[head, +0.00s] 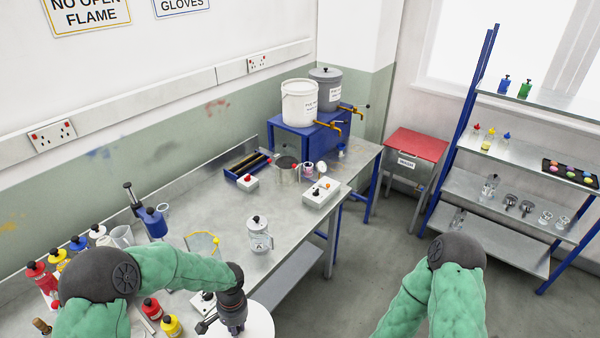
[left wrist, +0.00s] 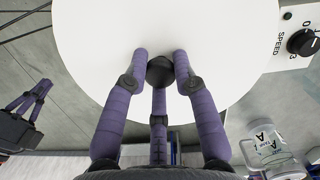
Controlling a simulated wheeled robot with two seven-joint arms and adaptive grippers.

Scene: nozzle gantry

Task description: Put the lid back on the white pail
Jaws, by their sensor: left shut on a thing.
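The white pail (head: 299,103) stands on a blue stand at the back of the bench, beside a grey pail (head: 326,88) with a dark-knobbed lid. I see no knob on the white pail's top. My left gripper (head: 231,312) is at the front of the bench, far from the pail. In the left wrist view its fingers close around the dark knob (left wrist: 160,70) of a large white round lid (left wrist: 215,50). The lid also shows at the bottom edge of the head view (head: 262,322).
Several coloured bottles (head: 37,277) crowd the bench's left end. A white control box (head: 320,192) and a blue rack (head: 247,165) lie nearer the pails. A blue shelf (head: 510,150) stands right.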

